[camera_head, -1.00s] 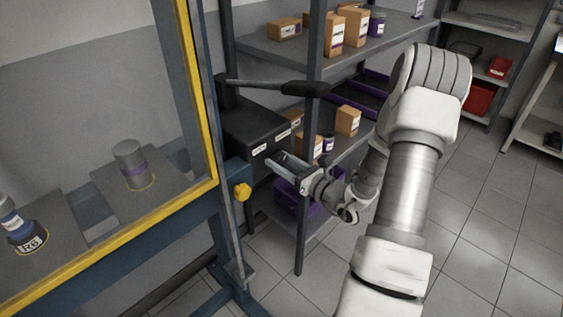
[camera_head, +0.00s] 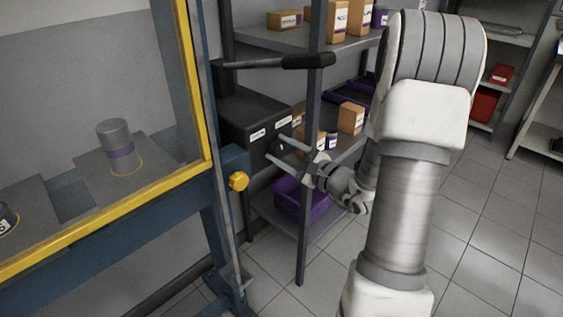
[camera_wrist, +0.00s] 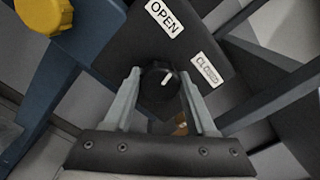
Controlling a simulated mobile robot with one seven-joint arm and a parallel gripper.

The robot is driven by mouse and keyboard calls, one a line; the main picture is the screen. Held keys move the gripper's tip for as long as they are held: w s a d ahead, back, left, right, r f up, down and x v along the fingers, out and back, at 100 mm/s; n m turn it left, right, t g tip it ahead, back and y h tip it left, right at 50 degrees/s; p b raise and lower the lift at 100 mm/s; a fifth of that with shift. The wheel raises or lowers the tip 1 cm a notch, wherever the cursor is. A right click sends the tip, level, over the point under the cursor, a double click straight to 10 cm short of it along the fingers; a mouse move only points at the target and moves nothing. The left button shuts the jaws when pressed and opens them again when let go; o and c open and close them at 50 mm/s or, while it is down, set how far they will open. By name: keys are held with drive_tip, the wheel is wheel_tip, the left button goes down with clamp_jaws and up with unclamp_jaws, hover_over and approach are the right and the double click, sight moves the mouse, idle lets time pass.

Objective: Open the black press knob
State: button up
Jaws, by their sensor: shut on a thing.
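The black press knob (camera_wrist: 157,82) sits on the face of a dark box (camera_head: 240,108) and has a white pointer line. In the wrist view it lies between the two fingertips of my gripper (camera_wrist: 158,75), which are shut on its sides. The pointer slants up and to the right, between the white OPEN label (camera_wrist: 165,17) and the CLOSED label (camera_wrist: 207,70). In the head view my gripper (camera_head: 278,151) reaches the box from the right; the knob is mostly hidden there by the fingers.
A yellow knob (camera_head: 239,181) on the blue press frame (camera_head: 235,160) is close left of my gripper. A black-handled lever (camera_head: 308,62) sticks out above the box. A shelf post (camera_head: 303,220) stands nearby. Shelves hold boxes and a purple bin (camera_head: 300,197).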

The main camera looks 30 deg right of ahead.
drive_tip(key=n+b, duration=0.2)
drive_tip(key=b, duration=0.1)
drive_tip(key=shift+f+n, duration=0.2)
drive_tip(key=shift+n, duration=0.2)
drive_tip(key=shift+n+b, duration=0.3)
drive_tip(key=shift+b, duration=0.3)
drive_tip(key=shift+r, duration=0.15)
drive_tip(key=o, duration=1.4)
drive_tip(key=p+v, duration=0.2)
drive_tip(key=v, duration=1.5)
drive_tip(key=shift+s+d+r, duration=0.1)
drive_tip(key=shift+s, duration=0.1)
